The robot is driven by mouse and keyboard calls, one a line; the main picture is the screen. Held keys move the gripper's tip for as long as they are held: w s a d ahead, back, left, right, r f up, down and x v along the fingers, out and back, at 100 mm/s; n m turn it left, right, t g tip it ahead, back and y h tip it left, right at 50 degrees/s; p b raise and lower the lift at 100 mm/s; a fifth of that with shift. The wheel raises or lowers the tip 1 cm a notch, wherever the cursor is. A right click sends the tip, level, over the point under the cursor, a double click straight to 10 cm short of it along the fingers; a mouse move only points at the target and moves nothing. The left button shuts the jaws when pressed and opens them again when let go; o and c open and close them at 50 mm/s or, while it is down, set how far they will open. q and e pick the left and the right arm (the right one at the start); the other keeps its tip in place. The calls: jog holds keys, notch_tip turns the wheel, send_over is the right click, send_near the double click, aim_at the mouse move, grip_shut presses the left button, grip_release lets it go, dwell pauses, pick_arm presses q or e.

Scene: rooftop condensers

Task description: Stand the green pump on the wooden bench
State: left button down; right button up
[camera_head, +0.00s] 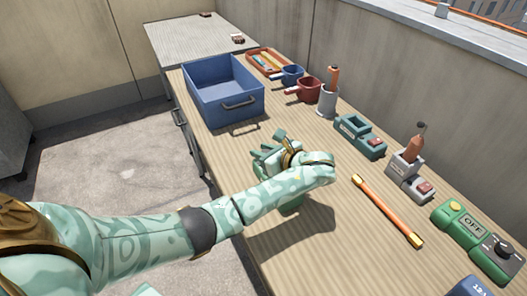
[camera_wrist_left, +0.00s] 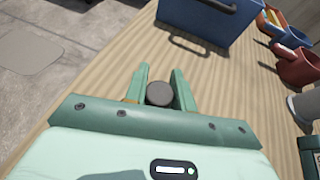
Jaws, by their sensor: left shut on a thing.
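The wooden bench (camera_head: 316,235) runs across the head view and its grain also shows in the wrist view (camera_wrist_left: 110,70). My left gripper (camera_head: 274,146) is over the bench, in front of the blue bin. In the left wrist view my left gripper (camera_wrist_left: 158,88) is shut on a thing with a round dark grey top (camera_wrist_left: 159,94). The rest of that thing is hidden by the fingers and palm, so I cannot tell for sure that it is the green pump. My right gripper is not in view.
A blue bin (camera_head: 207,105) stands behind the gripper. Blue and red mugs (camera_head: 306,89), a grey cup (camera_head: 327,101), a teal device (camera_head: 358,136) and a grey holder (camera_head: 405,170) line the back. An orange rod (camera_head: 388,210) and green box (camera_head: 465,227) lie right. The bench's middle is clear.

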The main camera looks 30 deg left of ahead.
pick_arm(q)
jog(key=c, duration=1.2)
grip_release()
jog(key=shift+o, duration=0.2)
jog(key=p+v, duration=0.4)
jog(key=v, duration=0.7)
jog(key=shift+w+d+r, duration=0.1)
jog(key=shift+r, duration=0.05)
jog(key=shift+d+r, duration=0.1)
jog(key=shift+d, duration=0.3)
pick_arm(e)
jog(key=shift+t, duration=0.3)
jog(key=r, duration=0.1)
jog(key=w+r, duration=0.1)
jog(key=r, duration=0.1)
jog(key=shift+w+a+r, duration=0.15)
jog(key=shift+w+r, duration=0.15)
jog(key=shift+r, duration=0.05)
